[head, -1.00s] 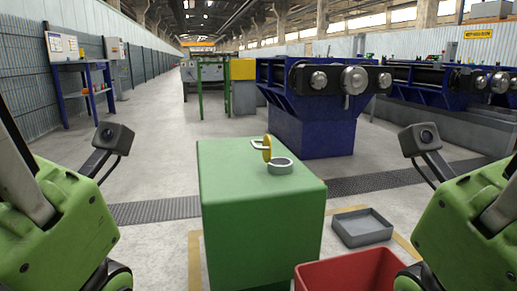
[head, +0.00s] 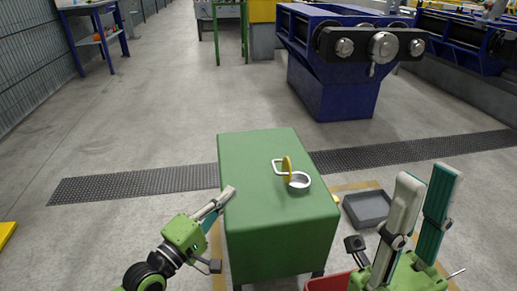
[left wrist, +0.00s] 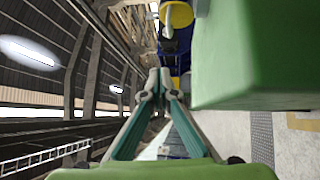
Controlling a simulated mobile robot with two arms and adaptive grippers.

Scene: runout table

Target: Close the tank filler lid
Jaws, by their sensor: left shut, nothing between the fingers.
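The green tank (head: 262,218) stands in the middle of the head view. Its filler neck, a grey metal ring (head: 299,181), is on top. The yellow filler lid (head: 287,167) stands upright at the ring's edge, open, with a pale loop handle (head: 277,166) on its left. In the left wrist view the lid (left wrist: 178,14) is at the top edge, beside the tank (left wrist: 245,55). My left gripper (head: 228,192) is shut and empty at the tank's upper left edge; contact is unclear. My right gripper (head: 425,180) is open and empty, fingers up, right of the tank.
A grey tray (head: 368,208) lies on the floor right of the tank. A red bin (head: 325,283) is partly hidden by my right arm. Blue machinery (head: 330,85) stands behind. The floor left of the tank is clear.

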